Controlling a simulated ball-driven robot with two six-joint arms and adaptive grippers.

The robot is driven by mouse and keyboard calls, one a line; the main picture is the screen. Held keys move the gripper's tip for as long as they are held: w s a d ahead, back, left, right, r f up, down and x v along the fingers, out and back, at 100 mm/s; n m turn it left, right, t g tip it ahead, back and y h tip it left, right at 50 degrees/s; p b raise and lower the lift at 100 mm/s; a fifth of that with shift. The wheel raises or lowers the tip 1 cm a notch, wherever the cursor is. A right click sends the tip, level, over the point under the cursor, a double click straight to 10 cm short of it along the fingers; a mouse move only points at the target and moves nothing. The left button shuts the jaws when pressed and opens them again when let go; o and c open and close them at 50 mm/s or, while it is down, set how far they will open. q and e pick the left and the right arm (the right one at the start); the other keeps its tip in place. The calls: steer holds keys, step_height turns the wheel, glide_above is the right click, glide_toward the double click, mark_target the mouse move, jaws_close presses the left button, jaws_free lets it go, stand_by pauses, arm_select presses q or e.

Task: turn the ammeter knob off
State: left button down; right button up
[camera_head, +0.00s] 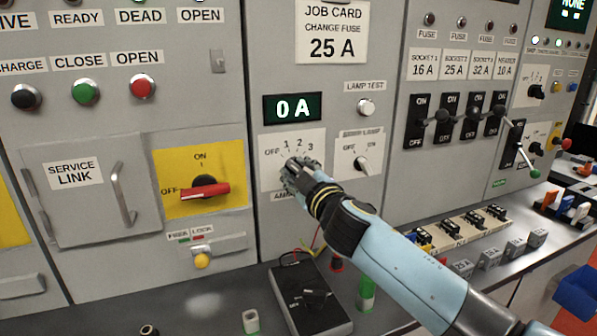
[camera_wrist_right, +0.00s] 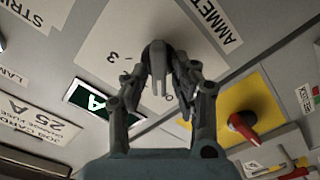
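The ammeter knob (camera_wrist_right: 157,57) is dark, on a pale plate (camera_head: 271,177) marked OFF, 1, 2, 3, below the green display (camera_head: 292,108) reading 0 A. My right gripper (camera_head: 290,172) is at this plate and hides the knob in the head view. In the right wrist view, the gripper's fingers (camera_wrist_right: 161,72) stand close on both sides of the knob. I cannot tell whether both touch it, nor which mark it points at. My left gripper is not in view.
A red-handled switch (camera_head: 206,192) on a yellow plate is left of the gripper. A smaller selector knob (camera_head: 361,163) is close on its right. Below, a black meter box (camera_head: 310,300) and a green cylinder (camera_head: 366,292) stand on the bench.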

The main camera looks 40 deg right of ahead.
steer(key=shift+o, duration=0.8)
steer(key=v, duration=1.2)
